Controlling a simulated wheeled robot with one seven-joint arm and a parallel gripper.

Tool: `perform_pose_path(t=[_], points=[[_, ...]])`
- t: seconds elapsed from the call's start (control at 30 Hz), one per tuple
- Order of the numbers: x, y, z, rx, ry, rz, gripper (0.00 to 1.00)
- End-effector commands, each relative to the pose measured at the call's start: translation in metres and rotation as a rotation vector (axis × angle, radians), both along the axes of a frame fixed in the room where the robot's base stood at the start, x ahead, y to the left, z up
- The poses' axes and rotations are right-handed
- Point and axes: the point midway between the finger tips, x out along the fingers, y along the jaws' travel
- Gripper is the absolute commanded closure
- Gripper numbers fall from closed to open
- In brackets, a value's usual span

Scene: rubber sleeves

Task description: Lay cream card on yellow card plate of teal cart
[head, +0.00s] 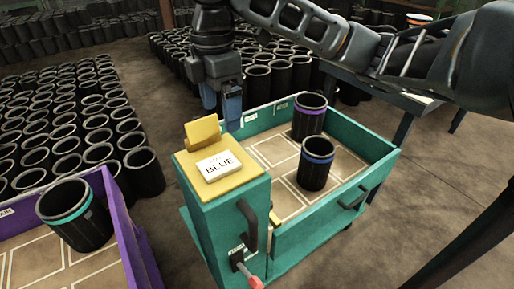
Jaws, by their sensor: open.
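The teal cart (234,228) stands in the middle of the head view. Its yellow card plate (246,181) is on top of the near left post and has a raised yellow back piece. The cream card (219,167) lies on this plate, with its printed side up; the word BLUE is readable on it. My gripper (232,122) is open above and behind the plate, near the cart's far left corner. It is apart from the card. Its fingertips point down and are partly hard to make out against the cart.
Two black sleeves stand in the cart, one with a purple band (309,115) and one with a blue band (316,165). A purple cart (128,232) with a teal-banded sleeve (75,216) is at left. Rows of black sleeves fill the floor behind. A table (385,90) is behind right.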

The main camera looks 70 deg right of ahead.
Motion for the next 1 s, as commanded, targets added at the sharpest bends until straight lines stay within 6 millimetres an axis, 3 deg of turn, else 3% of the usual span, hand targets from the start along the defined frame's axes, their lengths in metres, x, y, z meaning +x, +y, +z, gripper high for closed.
perform_pose_path(t=[0.17, 0.27, 0.37, 0.47, 0.6, 0.7, 0.83, 1.0], points=[[0.001, 0.002, 0.000, 0.005, -0.005, 0.001, 0.09], [0.012, 0.017, -0.003, 0.049, -0.047, 0.007, 0.09], [0.035, 0.051, -0.005, 0.149, -0.149, 0.012, 0.09], [0.064, 0.099, -0.002, 0.300, -0.285, 0.006, 0.09], [0.098, 0.162, 0.012, 0.527, -0.467, -0.037, 0.09], [0.115, 0.198, 0.024, 0.682, -0.576, -0.089, 0.09], [0.129, 0.234, 0.038, 0.873, -0.694, -0.186, 0.09], [0.137, 0.263, 0.045, 1.081, -0.812, -0.353, 0.09]])
